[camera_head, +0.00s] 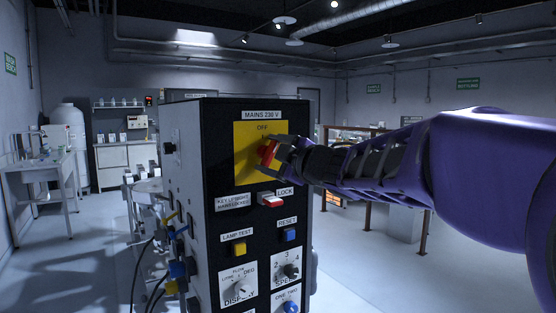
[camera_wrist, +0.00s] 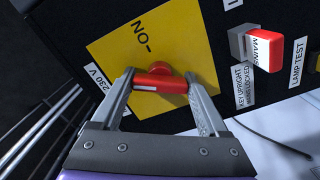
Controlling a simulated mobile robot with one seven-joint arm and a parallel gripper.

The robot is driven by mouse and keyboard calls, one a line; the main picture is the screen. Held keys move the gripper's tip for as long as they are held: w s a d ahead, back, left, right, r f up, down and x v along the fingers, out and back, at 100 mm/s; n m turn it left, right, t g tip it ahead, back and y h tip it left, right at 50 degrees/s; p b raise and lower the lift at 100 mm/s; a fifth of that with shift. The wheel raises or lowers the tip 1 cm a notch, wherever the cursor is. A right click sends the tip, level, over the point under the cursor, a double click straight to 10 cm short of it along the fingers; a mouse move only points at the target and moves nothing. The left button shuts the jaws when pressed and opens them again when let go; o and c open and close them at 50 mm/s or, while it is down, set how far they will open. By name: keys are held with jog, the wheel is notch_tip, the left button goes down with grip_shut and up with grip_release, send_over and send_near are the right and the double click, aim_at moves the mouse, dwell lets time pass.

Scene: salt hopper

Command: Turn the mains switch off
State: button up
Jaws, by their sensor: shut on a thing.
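The mains switch is a red rotary handle (camera_head: 267,153) with a white mark, on a yellow plate (camera_head: 246,165) at the top of a black panel (camera_head: 218,130). OFF is printed at the plate's top in the head view, and ON shows in the wrist view. My gripper (camera_head: 276,152) reaches in from the right. In the wrist view its two fingers are shut on the red handle (camera_wrist: 158,80), one at each end. The fingers hide part of the handle in the head view.
A yellow LAMP TEST button (camera_head: 239,249), a blue RESET button (camera_head: 290,235) and knobs sit lower. Cables hang at the left. Open floor lies right of the cabinet.

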jog(key=n+b, duration=0.2)
jog(key=n, duration=0.3)
jog(key=shift+n, duration=0.4)
dwell(0.4)
jog(key=o, duration=1.2)
jog(key=shift+o, duration=0.2)
